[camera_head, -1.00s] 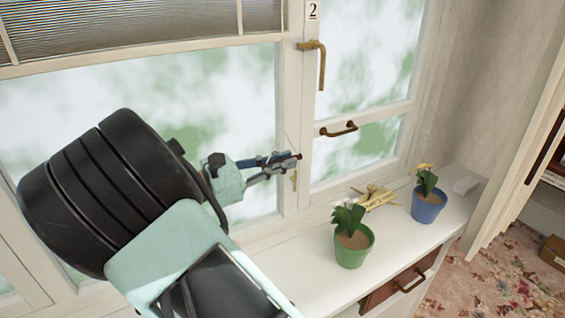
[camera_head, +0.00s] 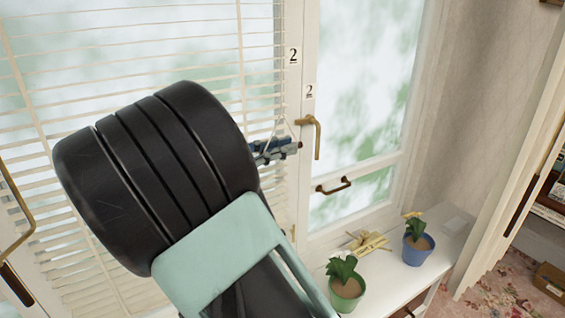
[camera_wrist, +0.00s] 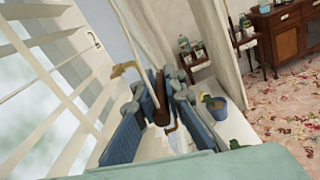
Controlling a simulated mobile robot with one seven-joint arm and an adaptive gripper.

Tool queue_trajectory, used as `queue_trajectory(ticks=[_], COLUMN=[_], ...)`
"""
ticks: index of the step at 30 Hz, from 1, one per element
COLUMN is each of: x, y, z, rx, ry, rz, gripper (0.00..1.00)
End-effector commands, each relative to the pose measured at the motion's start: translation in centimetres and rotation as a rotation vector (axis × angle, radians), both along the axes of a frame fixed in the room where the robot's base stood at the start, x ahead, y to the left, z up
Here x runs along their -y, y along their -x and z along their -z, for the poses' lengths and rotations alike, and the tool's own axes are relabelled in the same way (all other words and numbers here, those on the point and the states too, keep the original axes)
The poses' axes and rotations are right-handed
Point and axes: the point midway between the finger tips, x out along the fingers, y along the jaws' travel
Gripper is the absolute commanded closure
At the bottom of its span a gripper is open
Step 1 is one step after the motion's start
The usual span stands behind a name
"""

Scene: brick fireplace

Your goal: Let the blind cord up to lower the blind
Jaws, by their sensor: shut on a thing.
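The white slatted blind (camera_head: 150,60) hangs down over the left window pane with its slats spread apart. It also shows at the left of the wrist view (camera_wrist: 60,85). My gripper (camera_head: 278,149) is raised in front of the window frame, beside the brass window handle. In the wrist view my gripper (camera_wrist: 163,95) is shut on the brown knob (camera_wrist: 161,108) of the blind cord. The pale cord (camera_wrist: 135,38) runs up from the knob. My arm hides part of the blind in the head view.
The brass window handle (camera_head: 312,133) and a dark pull (camera_head: 333,187) are close to my gripper. A green pot (camera_head: 346,291), a blue pot (camera_head: 417,249) and a yellowish object (camera_head: 368,242) stand on the white sill below. A pale curtain (camera_head: 515,150) hangs at the right.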

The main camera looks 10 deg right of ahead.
Motion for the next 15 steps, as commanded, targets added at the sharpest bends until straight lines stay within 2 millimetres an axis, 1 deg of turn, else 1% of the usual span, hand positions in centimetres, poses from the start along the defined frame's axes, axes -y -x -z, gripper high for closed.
queue_trajectory(ticks=[1, 6, 10, 15], x=[0.0, 0.0, 0.0, 0.0], y=[-0.1, -0.1, -0.1, -0.1], z=[-1.1, -3.1, -3.8, -4.0], rx=[0.004, 0.002, -0.001, -0.002], ry=[-0.003, -0.001, 0.0, 0.0], rz=[-0.002, -0.002, -0.003, -0.003], gripper=[1.0, 1.0, 1.0, 1.0])
